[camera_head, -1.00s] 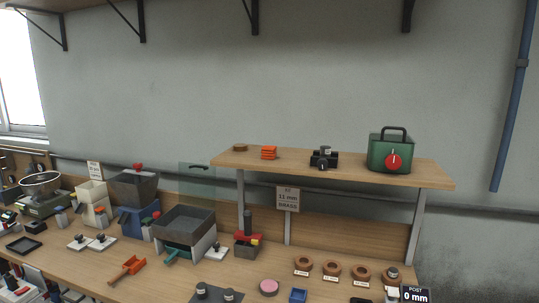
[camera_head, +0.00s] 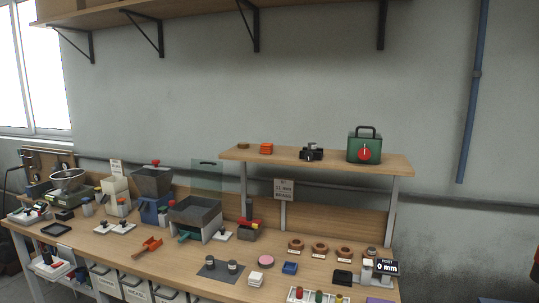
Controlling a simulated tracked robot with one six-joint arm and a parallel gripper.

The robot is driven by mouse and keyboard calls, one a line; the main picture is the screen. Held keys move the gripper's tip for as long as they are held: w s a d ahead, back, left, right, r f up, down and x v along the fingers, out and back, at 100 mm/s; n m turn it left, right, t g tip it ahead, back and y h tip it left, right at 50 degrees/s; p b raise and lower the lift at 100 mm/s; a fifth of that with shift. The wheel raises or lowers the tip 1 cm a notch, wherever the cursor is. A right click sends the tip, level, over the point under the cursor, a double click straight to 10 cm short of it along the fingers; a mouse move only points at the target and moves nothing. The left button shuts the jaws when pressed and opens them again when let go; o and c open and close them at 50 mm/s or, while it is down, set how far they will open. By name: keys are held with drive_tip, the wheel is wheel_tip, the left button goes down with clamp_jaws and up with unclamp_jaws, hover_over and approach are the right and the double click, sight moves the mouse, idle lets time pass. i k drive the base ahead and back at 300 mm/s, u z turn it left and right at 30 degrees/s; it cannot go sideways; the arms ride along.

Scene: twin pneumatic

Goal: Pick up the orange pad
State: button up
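A small orange item (camera_head: 266,149) sits on the raised wooden shelf (camera_head: 340,163), left of centre. It looks like a short stack of flat orange layers, and it is too small to tell whether it is one pad or several. A flat brown disc (camera_head: 243,146) lies to its left and a black device (camera_head: 311,152) stands to its right. My gripper is not in view.
The workbench (camera_head: 200,262) below is crowded: an orange scoop (camera_head: 148,247), a grey-topped bin (camera_head: 196,213), a pink disc (camera_head: 265,262), a blue block (camera_head: 290,268) and brown rings (camera_head: 319,247). A green box (camera_head: 364,146) stands on the shelf's right.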

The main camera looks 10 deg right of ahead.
sight(266, 148)
drive_tip(key=k, duration=0.65)
drive_tip(key=u, duration=0.6)
drive_tip(key=i, duration=2.7)
drive_tip(key=z, duration=0.6)
